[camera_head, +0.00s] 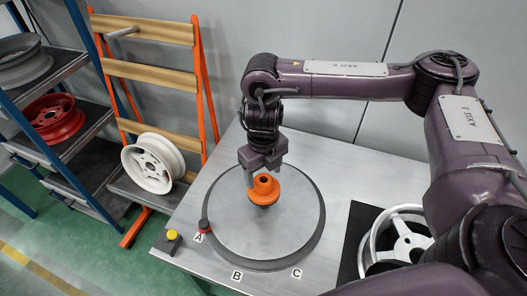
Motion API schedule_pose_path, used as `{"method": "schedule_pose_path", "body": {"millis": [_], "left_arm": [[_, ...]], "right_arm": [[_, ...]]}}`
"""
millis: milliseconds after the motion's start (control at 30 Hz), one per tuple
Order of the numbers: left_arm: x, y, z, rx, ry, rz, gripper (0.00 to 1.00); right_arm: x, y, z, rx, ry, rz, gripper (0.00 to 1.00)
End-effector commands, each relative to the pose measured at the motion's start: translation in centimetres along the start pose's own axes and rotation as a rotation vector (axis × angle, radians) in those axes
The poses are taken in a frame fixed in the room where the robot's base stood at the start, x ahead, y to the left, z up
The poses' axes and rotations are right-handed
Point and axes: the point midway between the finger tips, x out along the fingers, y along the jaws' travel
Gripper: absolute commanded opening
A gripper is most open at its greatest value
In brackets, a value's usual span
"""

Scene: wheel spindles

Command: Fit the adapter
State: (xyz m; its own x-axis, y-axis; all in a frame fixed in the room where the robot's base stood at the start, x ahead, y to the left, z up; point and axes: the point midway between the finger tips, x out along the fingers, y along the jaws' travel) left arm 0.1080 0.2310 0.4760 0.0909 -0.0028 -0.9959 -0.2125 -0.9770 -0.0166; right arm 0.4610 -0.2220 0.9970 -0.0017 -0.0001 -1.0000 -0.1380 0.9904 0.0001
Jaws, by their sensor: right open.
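The orange adapter (264,187), a flanged piece with a hole in its top, stands near the middle of the grey round turntable (240,225). Something dark shows just under it, but I cannot tell what it is. My right gripper (258,167) is open, close above and behind the adapter. One finger reaches down at the adapter's left; I cannot tell whether it touches. My left gripper is not in view.
A small red-topped black part (204,226) stands at the turntable's rim by label A. A yellow button box (172,240) sits at the table's left corner. A white wheel (402,238) lies on a black mat at right. Racks with wheels stand at left.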

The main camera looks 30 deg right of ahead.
Motion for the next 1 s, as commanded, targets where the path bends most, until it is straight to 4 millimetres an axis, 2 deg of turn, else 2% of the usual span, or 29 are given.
{"method": "schedule_pose_path", "body": {"millis": [33,100,400,600,1000], "left_arm": [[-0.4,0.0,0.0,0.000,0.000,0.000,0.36],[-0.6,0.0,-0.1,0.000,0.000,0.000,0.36],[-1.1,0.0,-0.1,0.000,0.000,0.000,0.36],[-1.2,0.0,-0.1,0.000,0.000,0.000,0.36],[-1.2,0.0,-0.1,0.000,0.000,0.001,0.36]], "right_arm": [[-1.5,-0.1,0.2,-0.002,-0.007,-0.002,0.66],[-2.8,0.0,0.2,-0.002,-0.007,-0.002,0.66],[-7.3,0.0,0.1,-0.001,-0.003,-0.001,0.66],[-8.4,0.0,0.0,0.000,0.000,0.000,0.66],[-8.5,0.0,0.0,0.000,0.001,0.000,0.66]]}}
